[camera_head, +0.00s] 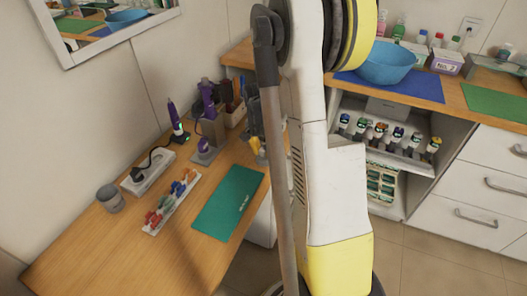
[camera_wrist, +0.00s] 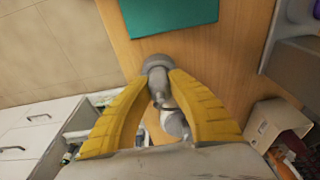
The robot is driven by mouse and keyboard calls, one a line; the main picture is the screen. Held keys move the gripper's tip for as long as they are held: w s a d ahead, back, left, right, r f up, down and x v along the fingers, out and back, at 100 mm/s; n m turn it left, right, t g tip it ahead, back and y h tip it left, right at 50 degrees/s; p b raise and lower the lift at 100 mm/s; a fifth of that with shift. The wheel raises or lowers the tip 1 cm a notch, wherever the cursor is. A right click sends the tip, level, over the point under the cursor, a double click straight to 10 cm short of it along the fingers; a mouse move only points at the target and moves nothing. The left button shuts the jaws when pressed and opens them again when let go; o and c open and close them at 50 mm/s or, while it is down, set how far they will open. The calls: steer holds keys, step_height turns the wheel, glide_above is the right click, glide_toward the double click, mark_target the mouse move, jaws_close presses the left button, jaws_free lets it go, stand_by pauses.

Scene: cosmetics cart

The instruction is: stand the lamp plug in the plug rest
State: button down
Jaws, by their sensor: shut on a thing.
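My gripper (camera_head: 257,147) is near the back right edge of the wooden desk, partly hidden by my own arm in the head view. In the wrist view its yellow fingers (camera_wrist: 160,82) are shut on a grey rounded thing (camera_wrist: 157,62). I cannot tell whether this thing is the lamp plug. A black plug-like piece (camera_head: 138,173) sits on the white power strip (camera_head: 150,178), and a dark cable runs from it toward a dark upright device with a green light (camera_head: 180,135). I cannot make out for certain which thing is the plug rest.
A green mat (camera_head: 228,203) lies on the desk and also shows in the wrist view (camera_wrist: 170,15). A rack of small coloured items (camera_head: 172,200), a grey cup (camera_head: 110,199) and a purple device on a stand (camera_head: 206,105) stand around it. The front of the desk is bare.

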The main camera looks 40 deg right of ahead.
steer(key=c, duration=1.3)
jaws_free()
steer(key=shift+o, duration=0.2)
steer(key=shift+r, duration=0.15)
step_height(320, 180, up, 12)
steer(key=a, duration=0.1)
steer(key=shift+s+a, duration=0.35)
steer(key=shift+f, duration=0.2)
steer(key=s+a+r+n+t, duration=0.2)
steer(key=s+a+n, duration=0.1)
steer(key=a, duration=0.6)
steer(key=s+a+r+n+t+y, duration=0.1)
steer(key=s+a+n, duration=0.3)
steer(key=a, duration=0.5)
steer(key=s+a+r+n+t, duration=0.3)
steer(key=a+n, duration=0.3)
steer(key=a, duration=0.3)
steer(key=shift+s+a+r+n+y, duration=0.3)
steer(key=shift+s+r, duration=0.2)
